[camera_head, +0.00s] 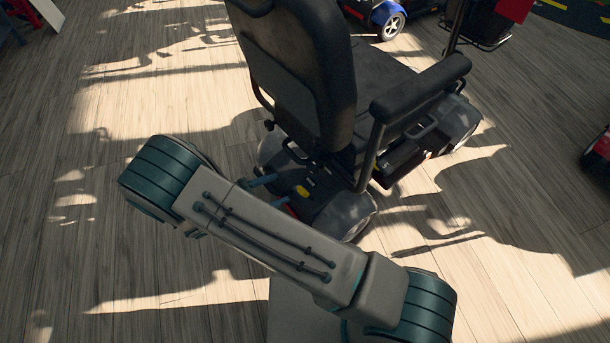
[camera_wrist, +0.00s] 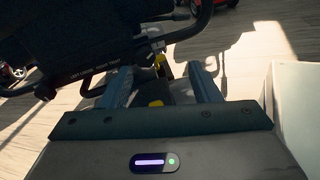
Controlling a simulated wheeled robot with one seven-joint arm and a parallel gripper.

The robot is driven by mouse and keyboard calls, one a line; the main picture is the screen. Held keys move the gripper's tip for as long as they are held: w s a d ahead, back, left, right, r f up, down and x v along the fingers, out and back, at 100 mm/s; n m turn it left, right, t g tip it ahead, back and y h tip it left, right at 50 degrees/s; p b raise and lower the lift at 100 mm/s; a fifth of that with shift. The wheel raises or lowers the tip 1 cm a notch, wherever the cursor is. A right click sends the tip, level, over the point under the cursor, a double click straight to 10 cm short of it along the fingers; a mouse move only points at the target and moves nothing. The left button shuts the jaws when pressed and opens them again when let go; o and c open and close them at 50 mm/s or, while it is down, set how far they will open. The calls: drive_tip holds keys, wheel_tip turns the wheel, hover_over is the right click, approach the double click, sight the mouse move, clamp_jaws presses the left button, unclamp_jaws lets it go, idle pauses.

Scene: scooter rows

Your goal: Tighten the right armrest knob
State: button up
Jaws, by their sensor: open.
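The scooter's black seat (camera_head: 300,60) is seen from behind, with its right armrest (camera_head: 420,88) reaching away from me on the right. A small round black knob (camera_head: 269,125) shows at the lower left of the backrest. I cannot make out the right armrest's own knob in either view. My gripper (camera_head: 270,190) is behind the seat, low near the scooter's rear. In the wrist view my gripper (camera_wrist: 160,68) is open, its two blue fingers apart with no object clearly held.
The scooter's rear cover (camera_head: 345,212) lies below the seat, close to my gripper. A curved black tube (camera_wrist: 200,18) rises near the right finger. Other scooters, one blue (camera_head: 384,12), stand farther back. The wooden floor (camera_head: 130,90) is free on the left.

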sight(309, 171)
wheel_tip(309, 171, down, 5)
drive_tip(key=a+n+t+b, duration=0.1)
drive_tip(key=a+n+t, duration=0.1)
drive_tip(key=t, duration=0.1)
drive_tip(key=b+x, duration=0.2)
drive_tip(key=x, duration=1.1)
drive_tip(key=shift+w+b, duration=0.3)
drive_tip(key=shift+w, duration=0.05)
drive_tip(key=c, duration=1)
